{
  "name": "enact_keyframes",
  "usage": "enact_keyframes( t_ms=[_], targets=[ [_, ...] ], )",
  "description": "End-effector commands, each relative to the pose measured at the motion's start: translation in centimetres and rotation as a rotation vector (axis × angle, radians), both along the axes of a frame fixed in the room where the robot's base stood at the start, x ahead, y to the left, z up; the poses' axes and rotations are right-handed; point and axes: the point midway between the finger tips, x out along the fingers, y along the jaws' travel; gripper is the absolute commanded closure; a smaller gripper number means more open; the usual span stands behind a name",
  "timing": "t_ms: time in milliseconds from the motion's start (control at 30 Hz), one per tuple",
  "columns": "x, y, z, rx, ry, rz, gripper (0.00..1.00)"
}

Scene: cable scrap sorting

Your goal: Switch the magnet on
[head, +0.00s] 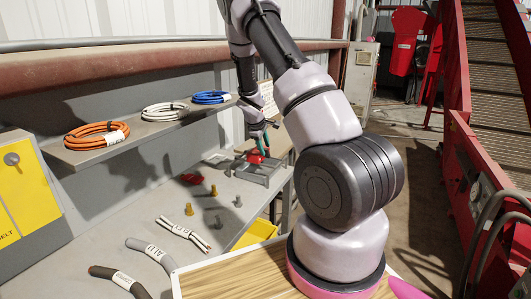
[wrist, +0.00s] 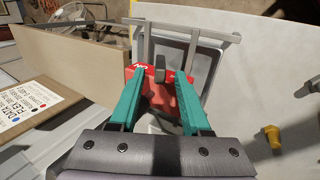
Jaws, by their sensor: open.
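The magnet is a red block (wrist: 150,74) with white lettering and a grey upright lever (wrist: 160,74) on it. It sits over a grey metal tray-like frame (wrist: 212,40). In the head view the red magnet (head: 255,156) is at the far end of the bench, partly hidden by my gripper (head: 261,146). In the wrist view my gripper (wrist: 160,78) has its teal fingers apart, one on each side of the lever. I cannot tell whether either finger touches it. The lettering is too small to read surely.
The grey bench (head: 115,222) holds several bolts, including a brass one (head: 189,209), and cable pieces (head: 183,233). A shelf (head: 150,130) above carries orange, white and blue coils. A yellow bin (head: 255,234) is at the bench's front edge. A labelled cardboard sheet (wrist: 40,105) lies left of my gripper.

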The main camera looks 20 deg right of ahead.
Motion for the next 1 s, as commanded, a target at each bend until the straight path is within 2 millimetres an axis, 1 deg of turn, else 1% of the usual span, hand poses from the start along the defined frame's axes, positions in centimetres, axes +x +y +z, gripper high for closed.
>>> enact_keyframes(
  t_ms=[33, 100, 200, 333, 567, 600, 633, 667, 700, 733, 1000],
  targets=[
    [0.1, -0.3, -0.8, -0.001, 0.002, -0.002, 0.53],
    [0.4, -0.6, -1.7, 0.0, 0.002, -0.002, 0.53],
    [0.7, -0.9, -2.5, 0.001, 0.001, -0.001, 0.53],
    [0.9, -1.1, -2.9, 0.001, 0.0, -0.002, 0.53],
    [0.9, -1.1, -3.0, 0.001, 0.0, -0.002, 0.53],
    [0.9, -1.1, -3.0, 0.001, 0.0, -0.001, 0.6],
    [0.9, -1.1, -2.9, 0.001, 0.0, -0.001, 0.72],
    [0.9, -1.1, -2.9, 0.001, 0.0, -0.001, 0.83],
    [0.9, -1.1, -2.9, 0.001, 0.0, -0.001, 0.98],
    [0.9, -1.1, -2.9, 0.001, 0.0, -0.001, 1.0],
    [0.8, -0.9, -3.2, -0.013, -0.006, 0.002, 1.0]
  ],
)
